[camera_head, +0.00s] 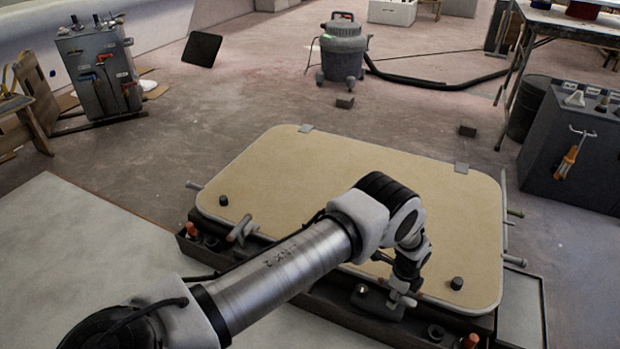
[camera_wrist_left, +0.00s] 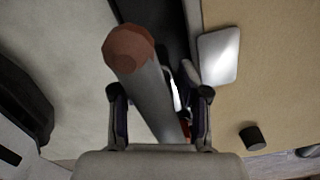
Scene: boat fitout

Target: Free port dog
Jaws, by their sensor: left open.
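A beige hatch panel (camera_head: 300,175) with rounded corners lies in a dark frame. A grey T-shaped dog (camera_head: 242,230) sits on its near edge at the left. A second dog (camera_head: 401,299) sits on the near edge at the right. My left gripper (camera_head: 407,277) is directly above this second dog, pointing down. In the left wrist view my left gripper (camera_wrist_left: 159,98) is open. A grey bar with a reddish-brown end (camera_wrist_left: 129,48) runs between its fingers. I cannot tell whether the fingers touch it. My left arm hides part of the frame's near edge.
Black knobs (camera_head: 223,200) stand on the panel; red-tipped posts (camera_head: 191,229) stand along the frame. A grey vacuum (camera_head: 342,50) with a black hose is behind, with small dark blocks (camera_head: 345,102) on the floor. A cabinet (camera_head: 100,70) stands back left, a dark bench (camera_head: 575,150) right.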

